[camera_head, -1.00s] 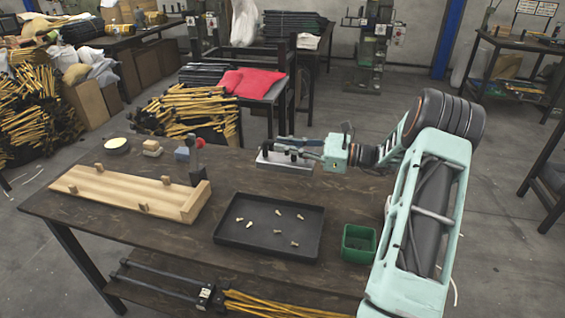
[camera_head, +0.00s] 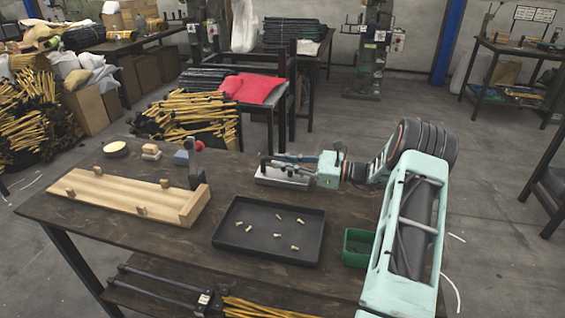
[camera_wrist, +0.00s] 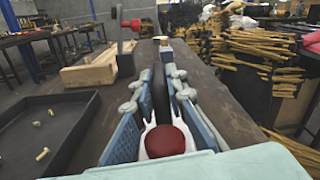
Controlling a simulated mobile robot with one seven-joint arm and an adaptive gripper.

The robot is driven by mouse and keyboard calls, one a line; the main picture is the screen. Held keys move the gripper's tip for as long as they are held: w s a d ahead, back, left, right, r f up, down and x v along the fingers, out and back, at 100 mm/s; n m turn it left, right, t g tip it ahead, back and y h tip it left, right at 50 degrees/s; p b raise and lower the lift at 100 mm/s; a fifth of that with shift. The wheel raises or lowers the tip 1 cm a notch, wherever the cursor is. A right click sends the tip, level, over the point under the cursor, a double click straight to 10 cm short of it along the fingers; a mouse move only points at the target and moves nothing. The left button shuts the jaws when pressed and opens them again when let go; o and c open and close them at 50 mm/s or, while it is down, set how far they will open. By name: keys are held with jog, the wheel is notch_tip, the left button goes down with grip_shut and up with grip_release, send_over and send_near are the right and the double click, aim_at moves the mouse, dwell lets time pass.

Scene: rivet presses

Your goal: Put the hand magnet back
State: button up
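The hand magnet appears as a flat pale grey block (camera_head: 283,181) under my fingers in the head view. In the wrist view a red round knob (camera_wrist: 169,141) with white around it sits between the blue finger pads. My gripper (camera_head: 266,164) reaches left over the far right part of the table, and its fingers (camera_wrist: 160,75) point ahead in the wrist view. The fingers look closed around the magnet's handle; the contact itself is hidden. I cannot tell whether the block touches the table.
A black tray (camera_head: 228,242) with several small rivets lies in front, a green bin (camera_head: 358,240) to its right. A wooden fixture (camera_head: 120,193) lies left, beside a dark post with a red knob (camera_head: 199,146). Bare tabletop lies between post and gripper.

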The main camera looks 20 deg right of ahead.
jog(key=o, duration=0.5)
jog(key=shift+c, duration=0.2)
jog(key=shift+d+r, duration=0.1)
jog(key=shift+r, duration=0.05)
jog(key=p+v, duration=0.1)
jog(key=v, duration=1.1)
jog(key=shift+p, duration=0.3)
